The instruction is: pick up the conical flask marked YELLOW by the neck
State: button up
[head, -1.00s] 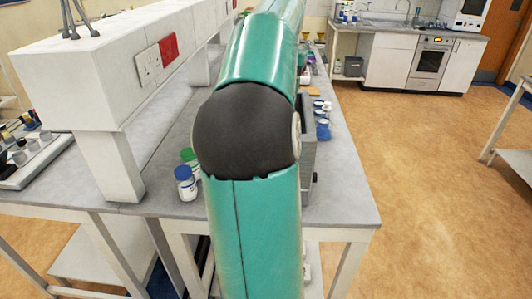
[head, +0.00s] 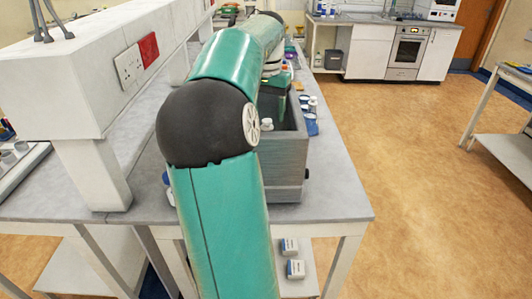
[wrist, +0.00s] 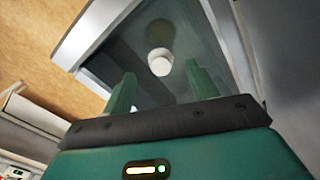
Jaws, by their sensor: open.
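My gripper (wrist: 161,88) shows in the wrist view with its two green fingers apart and nothing between the tips. Beyond the fingertips is a small white round thing (wrist: 160,62), apart from the fingers, within a dark grey box. I cannot tell if it is part of a flask. No conical flask and no YELLOW marking can be made out in either view. In the head view my arm hides much of the bench, and my fingers cannot be made out clearly.
A grey box (head: 283,172) stands on the bench (head: 335,205), with a small white thing (head: 267,124) in it. Small bottles (head: 312,104) stand to its right. A white shelf unit (head: 70,95) with sockets rises at left. The floor at right is clear.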

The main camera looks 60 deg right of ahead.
aim_at(267, 120)
jog(key=shift+s+f, duration=0.1)
jog(key=shift+f, duration=0.25)
jog(key=f, duration=0.4)
jog(key=shift+w+f, duration=0.2)
jog(key=shift+f, duration=0.2)
jog(key=shift+s, duration=0.1)
jog(key=shift+r, duration=0.1)
grip_shut()
